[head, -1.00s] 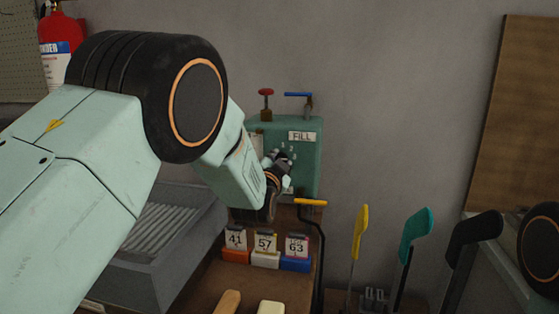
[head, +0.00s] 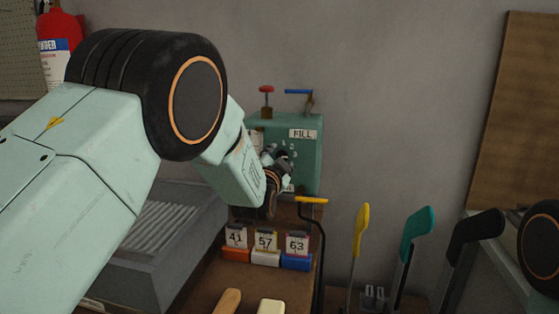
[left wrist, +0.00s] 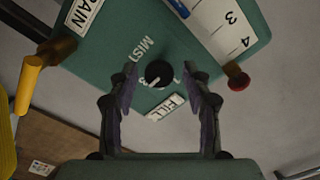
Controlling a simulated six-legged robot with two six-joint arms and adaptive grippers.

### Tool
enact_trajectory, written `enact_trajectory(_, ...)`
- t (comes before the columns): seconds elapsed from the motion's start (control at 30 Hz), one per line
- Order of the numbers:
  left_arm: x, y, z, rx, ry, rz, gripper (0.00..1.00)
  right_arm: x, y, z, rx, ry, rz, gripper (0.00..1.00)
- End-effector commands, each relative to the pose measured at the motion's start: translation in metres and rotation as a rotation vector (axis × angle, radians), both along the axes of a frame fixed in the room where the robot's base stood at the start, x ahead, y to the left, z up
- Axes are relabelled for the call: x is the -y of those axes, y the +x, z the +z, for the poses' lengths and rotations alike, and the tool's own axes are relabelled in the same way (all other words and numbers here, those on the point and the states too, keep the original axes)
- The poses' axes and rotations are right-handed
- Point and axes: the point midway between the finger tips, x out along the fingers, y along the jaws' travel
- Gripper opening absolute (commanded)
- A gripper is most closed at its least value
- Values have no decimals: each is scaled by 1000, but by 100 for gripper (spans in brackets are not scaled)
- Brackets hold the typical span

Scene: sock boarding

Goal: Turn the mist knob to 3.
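The mist knob (left wrist: 159,73) is a small round black knob on the green box, beside the word MIST. A pale mark shows at its lower left in the left wrist view; I cannot tell which number it points to. My left gripper (left wrist: 160,80) is open, with one finger on each side of the knob and a visible gap to it. In the head view my left gripper (head: 279,158) is at the front of the green box (head: 312,160) and hides the knob. My right gripper is not in view.
The box carries a FILL label (left wrist: 165,107), a red-topped valve (head: 266,91) and a blue lever (head: 299,92). Below stand number tags (head: 265,242) and a yellow-handled lever (head: 311,200). A grey ridged tray (head: 165,230) lies left. Yellow (head: 361,222) and teal (head: 414,235) handles stand right.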

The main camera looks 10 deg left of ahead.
Motion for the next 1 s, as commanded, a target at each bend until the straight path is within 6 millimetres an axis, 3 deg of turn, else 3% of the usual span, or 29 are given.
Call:
enact_trajectory(0.37,1,-3,-1,-4,1,-2,53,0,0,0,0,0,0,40)
enact_trajectory(0.8,2,-57,0,-1,3,-3,53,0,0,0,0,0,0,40)
enact_trajectory(1.0,2,-73,0,-1,2,-2,53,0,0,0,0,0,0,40)
